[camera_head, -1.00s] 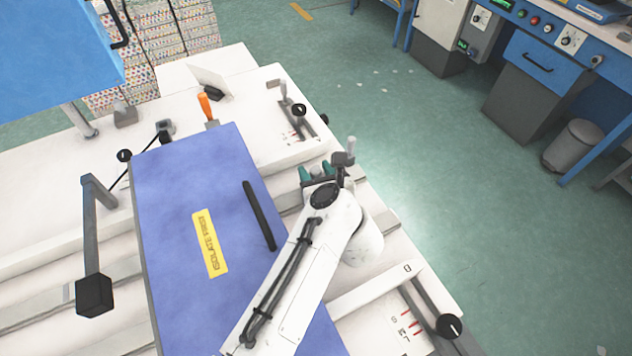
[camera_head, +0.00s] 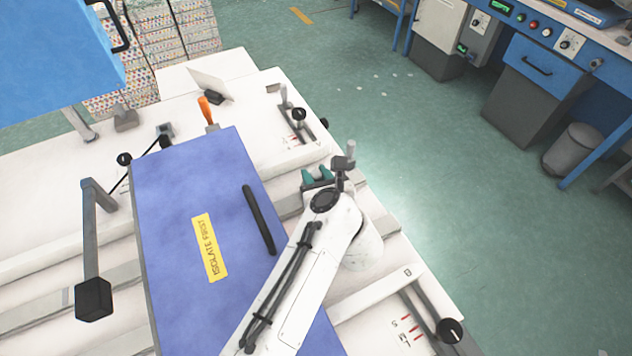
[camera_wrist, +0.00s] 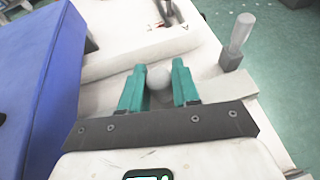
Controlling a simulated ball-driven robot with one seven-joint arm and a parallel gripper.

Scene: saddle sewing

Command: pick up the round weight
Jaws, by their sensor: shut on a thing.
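The round weight (camera_wrist: 158,77) is a pale grey, rounded thing in the wrist view. It sits between the two teal fingers of my gripper (camera_wrist: 158,82), which is shut on it. In the head view my gripper (camera_head: 318,177) is over the right edge of the white machine bed, to the right of the blue cover.
A grey post with a knob (camera_wrist: 236,42) stands close right of my gripper. The blue cover (camera_head: 195,170) with a black handle lies to the left. An orange-handled tool (camera_head: 207,110) is behind it. Green floor lies open to the right.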

